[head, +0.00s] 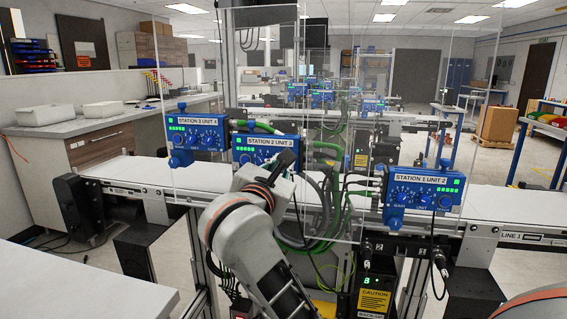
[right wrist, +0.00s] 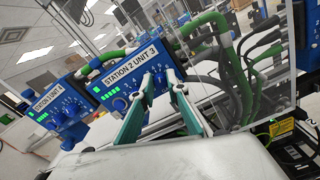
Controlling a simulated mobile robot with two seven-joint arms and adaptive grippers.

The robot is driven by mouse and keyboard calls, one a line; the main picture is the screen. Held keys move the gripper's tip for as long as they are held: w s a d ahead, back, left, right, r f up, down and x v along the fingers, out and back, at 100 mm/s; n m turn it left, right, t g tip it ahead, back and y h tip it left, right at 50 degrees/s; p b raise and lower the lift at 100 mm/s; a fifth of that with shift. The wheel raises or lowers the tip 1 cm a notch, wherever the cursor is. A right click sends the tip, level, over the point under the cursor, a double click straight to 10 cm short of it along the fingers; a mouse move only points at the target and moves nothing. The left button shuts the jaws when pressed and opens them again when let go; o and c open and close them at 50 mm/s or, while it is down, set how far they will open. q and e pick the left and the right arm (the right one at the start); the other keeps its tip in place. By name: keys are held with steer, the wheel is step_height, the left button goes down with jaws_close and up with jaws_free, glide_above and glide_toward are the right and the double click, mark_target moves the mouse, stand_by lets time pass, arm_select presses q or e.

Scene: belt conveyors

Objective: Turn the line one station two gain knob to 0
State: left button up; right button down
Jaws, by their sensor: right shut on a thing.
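The station 2 unit 3 box (head: 243,151) is blue, with a white label and green lights. It also shows in the right wrist view (right wrist: 103,87). My right gripper (right wrist: 160,80) has its teal fingers at the right part of this box's face, just under the label. The fingertips are slightly apart, closed around a small part of the face that they mostly hide. I cannot make out which knob it is, nor its pointer setting. In the head view my right arm covers the box's lower right. My left gripper is not in view.
The station 3 unit 4 box (head: 198,134) is to the left and the station 1 unit 2 box (head: 424,190) to the right. Clear panels (head: 330,100), green hoses (right wrist: 208,22) and black cables surround the boxes.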

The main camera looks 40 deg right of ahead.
stand_by(0.4)
steer(key=c, duration=2)
jaws_free()
steer(key=shift+a, duration=0.1)
steer(key=v, duration=0.7)
steer(key=shift+s, duration=0.2)
